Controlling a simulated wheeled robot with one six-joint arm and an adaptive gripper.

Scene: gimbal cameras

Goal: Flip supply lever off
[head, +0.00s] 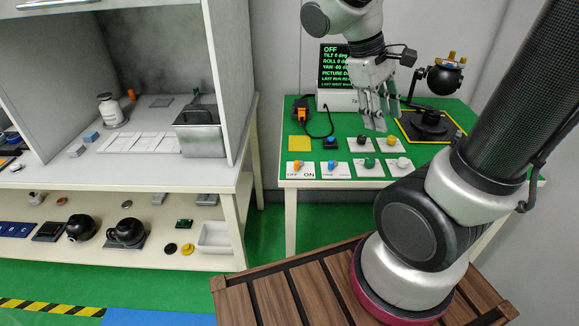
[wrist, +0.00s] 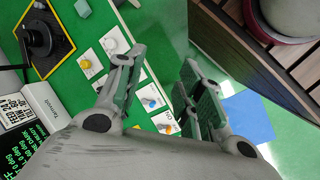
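A white switch plate (head: 300,172) at the front left corner of the green table bears an orange lever (head: 298,164) and blurred print that looks like OFF and ON. I cannot read "supply" or tell which side the lever points to. In the wrist view the orange lever (wrist: 168,128) shows between and below my fingers. My gripper (head: 378,122) hangs above the table, right of and behind that plate, apart from it. In the wrist view my gripper (wrist: 162,60) has its fingers spread, with nothing between them.
Beside it are plates with a blue lever (head: 331,165), a green knob (head: 369,163) and a white knob (head: 403,162). A screen (head: 342,65) reads OFF. A black gimbal (head: 430,122) stands at the back right.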

